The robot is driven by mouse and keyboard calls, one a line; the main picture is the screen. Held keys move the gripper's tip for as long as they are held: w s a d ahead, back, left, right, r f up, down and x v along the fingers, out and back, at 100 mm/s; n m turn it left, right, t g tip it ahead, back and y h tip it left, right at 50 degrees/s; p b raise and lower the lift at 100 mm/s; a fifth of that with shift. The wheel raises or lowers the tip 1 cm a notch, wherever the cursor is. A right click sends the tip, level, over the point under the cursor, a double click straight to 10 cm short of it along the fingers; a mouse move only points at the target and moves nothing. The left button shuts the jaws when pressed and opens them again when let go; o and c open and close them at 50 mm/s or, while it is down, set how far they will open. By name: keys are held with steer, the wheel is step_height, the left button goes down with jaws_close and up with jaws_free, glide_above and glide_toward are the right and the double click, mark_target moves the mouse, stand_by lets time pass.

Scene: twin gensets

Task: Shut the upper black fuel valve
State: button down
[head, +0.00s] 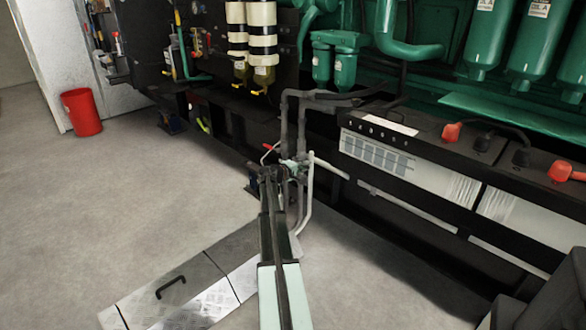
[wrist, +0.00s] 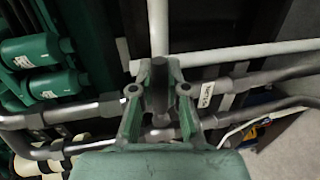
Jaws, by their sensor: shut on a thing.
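The black fuel valve handle (wrist: 159,82) stands between the fingers of my gripper (wrist: 159,100) in the wrist view. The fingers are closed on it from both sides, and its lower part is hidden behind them. In the head view my gripper (head: 293,168) is at the dark fuel pipes (head: 302,118), and my arm reaches up to it from the bottom. The black handle cannot be made out there. A small red lever (head: 268,149) shows just left of the pipes.
Batteries (head: 390,155) with red and black terminals stand to the right. A green engine with filters (head: 333,65) is behind. A red bin (head: 82,112) stands at the far left. A floor hatch (head: 180,285) lies at front left. The left floor is clear.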

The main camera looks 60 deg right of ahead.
stand_by(0.3)
steer(key=c, duration=1.2)
jaws_free()
steer(key=shift+d+f, duration=0.1)
steer(key=shift+o, duration=0.2)
steer(key=v, duration=1.2)
